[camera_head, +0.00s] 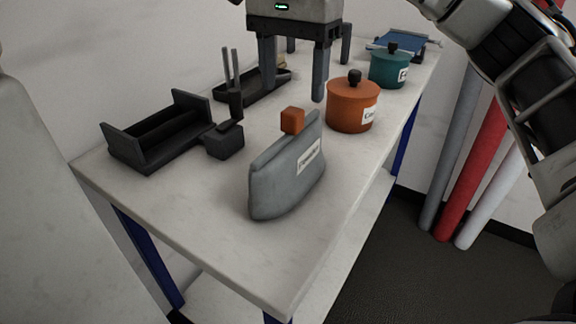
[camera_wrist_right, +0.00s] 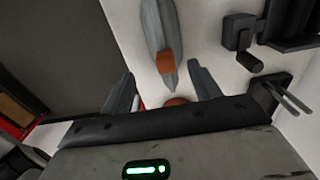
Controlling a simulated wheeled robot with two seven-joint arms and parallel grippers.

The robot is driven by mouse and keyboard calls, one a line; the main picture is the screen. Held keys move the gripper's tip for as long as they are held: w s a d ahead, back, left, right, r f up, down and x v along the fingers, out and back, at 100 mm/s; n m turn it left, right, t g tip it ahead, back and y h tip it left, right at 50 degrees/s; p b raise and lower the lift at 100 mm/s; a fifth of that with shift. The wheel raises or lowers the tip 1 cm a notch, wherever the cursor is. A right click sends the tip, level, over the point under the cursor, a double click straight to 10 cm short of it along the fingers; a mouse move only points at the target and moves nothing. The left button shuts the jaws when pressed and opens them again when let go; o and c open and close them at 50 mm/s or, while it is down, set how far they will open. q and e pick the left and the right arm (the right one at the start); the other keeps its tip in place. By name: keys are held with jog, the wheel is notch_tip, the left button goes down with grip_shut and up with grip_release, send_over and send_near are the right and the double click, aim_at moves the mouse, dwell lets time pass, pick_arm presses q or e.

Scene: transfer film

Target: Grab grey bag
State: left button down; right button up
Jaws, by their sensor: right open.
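The grey bag (camera_head: 275,182) stands upright on the white table near its front edge, with a white label on its side and an orange block-shaped top. In the right wrist view the bag (camera_wrist_right: 155,28) is seen from above, with its orange top (camera_wrist_right: 165,63) between the fingertips in the picture. My right gripper (camera_head: 292,94) is open and empty. It hangs fingers down, above and behind the bag, apart from it. My left gripper is in neither view.
An orange lidded pot (camera_head: 350,112) stands right behind the bag, and a teal lidded pot (camera_head: 388,72) farther back. A black holder (camera_head: 158,140) and a dark grey crank device (camera_head: 225,141) stand at left. The table front (camera_head: 200,215) is clear.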

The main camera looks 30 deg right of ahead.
aim_at(290, 132)
notch_tip(290, 132, down, 4)
jog(key=shift+f, duration=0.25)
jog(key=shift+w+f, duration=0.25)
jog(key=shift+f, duration=1.05)
jog(key=shift+w+f, duration=0.2)
jog(key=shift+f, duration=1.1)
grip_shut()
